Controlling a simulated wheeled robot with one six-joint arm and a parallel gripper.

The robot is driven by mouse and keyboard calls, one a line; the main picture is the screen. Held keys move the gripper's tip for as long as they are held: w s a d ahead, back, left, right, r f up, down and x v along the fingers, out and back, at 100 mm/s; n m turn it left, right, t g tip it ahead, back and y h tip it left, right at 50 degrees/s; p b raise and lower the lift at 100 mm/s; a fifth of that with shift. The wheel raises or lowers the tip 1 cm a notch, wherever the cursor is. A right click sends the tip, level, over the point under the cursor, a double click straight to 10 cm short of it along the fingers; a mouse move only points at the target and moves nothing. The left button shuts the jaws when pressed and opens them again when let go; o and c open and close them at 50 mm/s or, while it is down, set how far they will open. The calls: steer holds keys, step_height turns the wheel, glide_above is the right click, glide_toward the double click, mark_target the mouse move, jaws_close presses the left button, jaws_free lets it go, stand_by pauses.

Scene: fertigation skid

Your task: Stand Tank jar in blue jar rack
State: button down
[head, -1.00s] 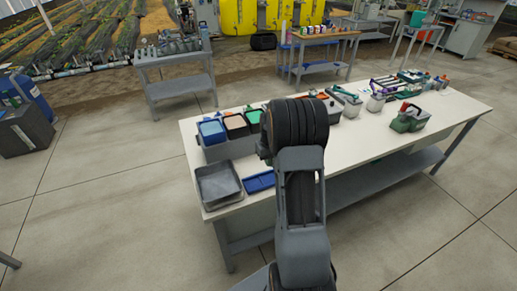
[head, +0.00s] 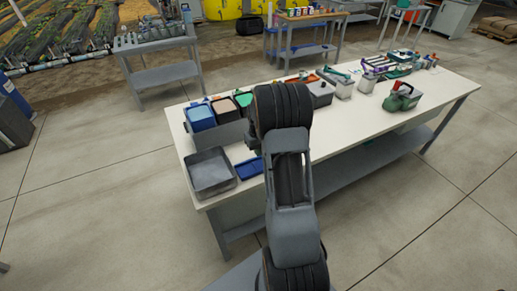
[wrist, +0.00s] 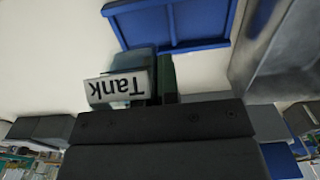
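The Tank jar (wrist: 133,62) is blue-grey with a white label reading "Tank", upside down in the wrist view. It is close to the camera, beside the dark bar of my gripper (wrist: 165,125), which covers part of it. A dark green strip runs along its right side. The blue jar rack (wrist: 170,46) lies on the bench beyond the jar and looks empty. In the head view the rack (head: 248,168) sits near the bench's front edge, left of my arm, which hides the jar and gripper.
A grey tray (head: 209,186) stands left of the rack. Behind are bins with blue (head: 200,116), peach and green contents, and a grey divider. Bare bench top (head: 350,125) lies right of my arm.

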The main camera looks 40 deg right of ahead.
mark_target(259, 166)
steer(key=shift+f+b, duration=1.9)
steer(key=shift+f, duration=1.25)
steer(key=c, duration=1.3)
jaws_free()
steer(key=shift+r, duration=0.15)
steer(key=shift+r+p, duration=3.05)
steer(key=shift+r, duration=1.35)
